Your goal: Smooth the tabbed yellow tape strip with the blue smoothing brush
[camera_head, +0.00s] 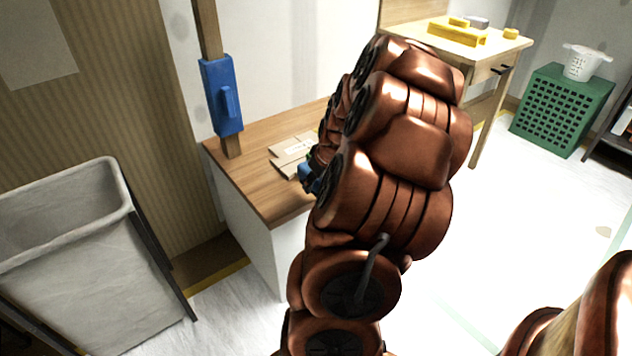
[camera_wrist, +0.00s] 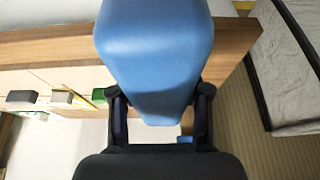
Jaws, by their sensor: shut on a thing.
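My gripper (camera_wrist: 159,94) is shut on the blue smoothing brush (camera_wrist: 155,45), which fills the upper middle of the wrist view between the two dark fingers. In the head view my arm hides most of the gripper; a small blue part, likely the brush, shows at the arm's left edge above the wooden counter (camera_head: 240,160). In the wrist view a thin yellow line (camera_wrist: 85,101), possibly the tabbed yellow tape strip, lies left of the brush beside small black, beige and green blocks. I cannot tell whether the brush touches anything.
A pale flat panel (camera_head: 291,150) lies on the counter beside my arm. A blue box (camera_head: 212,75) is on a wooden post at the counter's left end. A grey bin (camera_head: 70,225) stands left. A table with a yellow tray (camera_head: 445,36) and a green crate (camera_head: 545,115) stand at back right.

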